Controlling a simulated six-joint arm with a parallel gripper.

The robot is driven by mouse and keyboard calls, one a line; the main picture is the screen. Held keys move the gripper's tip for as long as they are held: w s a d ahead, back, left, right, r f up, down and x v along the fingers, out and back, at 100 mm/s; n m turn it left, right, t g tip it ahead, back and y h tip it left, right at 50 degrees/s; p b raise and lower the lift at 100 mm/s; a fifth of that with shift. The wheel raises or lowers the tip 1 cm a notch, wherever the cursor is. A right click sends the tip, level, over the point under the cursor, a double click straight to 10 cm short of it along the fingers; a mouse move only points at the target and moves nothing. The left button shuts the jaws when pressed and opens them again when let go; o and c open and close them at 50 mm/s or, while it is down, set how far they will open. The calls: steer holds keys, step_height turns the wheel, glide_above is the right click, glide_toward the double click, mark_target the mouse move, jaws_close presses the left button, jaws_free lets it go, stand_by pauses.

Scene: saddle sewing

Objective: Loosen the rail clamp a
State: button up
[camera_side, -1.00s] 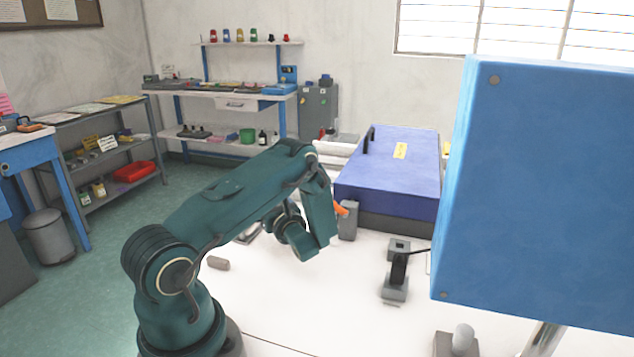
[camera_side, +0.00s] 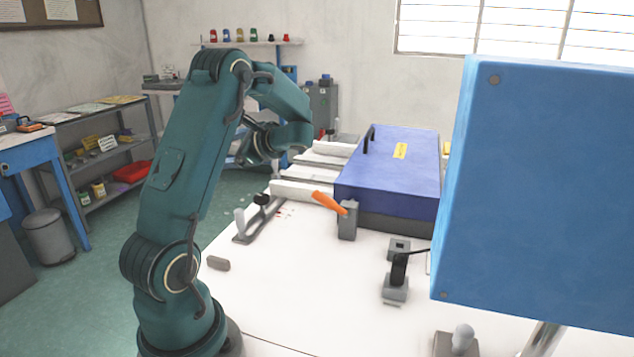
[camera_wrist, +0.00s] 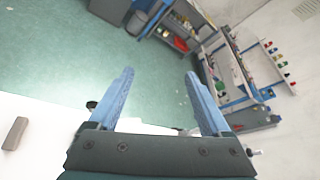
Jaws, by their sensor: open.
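A grey block with an orange lever (camera_side: 330,203) stands on the white table against the near left corner of the blue-lidded case. The lever slants up to the left. To its left lies a dark slotted rail (camera_side: 250,222) with a black knob and a light grey upright post. No label shows which of these is rail clamp a. My gripper (camera_wrist: 159,74) is open and empty in the wrist view, its two blue fingers spread wide over the floor beyond the table edge. In the side view its fingers are hidden by my arm, which is raised away from both fittings.
A large blue panel (camera_side: 540,190) blocks the right. A small grey block (camera_side: 218,263) and a black-and-grey fixture (camera_side: 397,275) stand on the table. The near middle is mostly clear.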

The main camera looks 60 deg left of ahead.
step_height(320, 180, down, 2)
steer(key=d+n+t+h, duration=0.1)
steer(key=d+n+h, duration=0.1)
steer(key=n+h, duration=0.65)
step_height(320, 180, up, 5)
steer(key=n+t, duration=0.7)
steer(key=n, duration=0.5)
glide_above(262, 196)
steer(key=d, duration=0.2)
steer(key=shift+s+a+f, duration=0.1)
steer(key=shift+a+f, duration=0.15)
steer(key=shift+f, duration=2.4)
steer(key=shift+a+f, duration=0.25)
steer(key=shift+f, duration=2.35)
steer(key=shift+s+a+f, duration=0.1)
steer(key=shift+a+f, duration=0.15)
steer(key=shift+f, duration=2.4)
jaws_close()
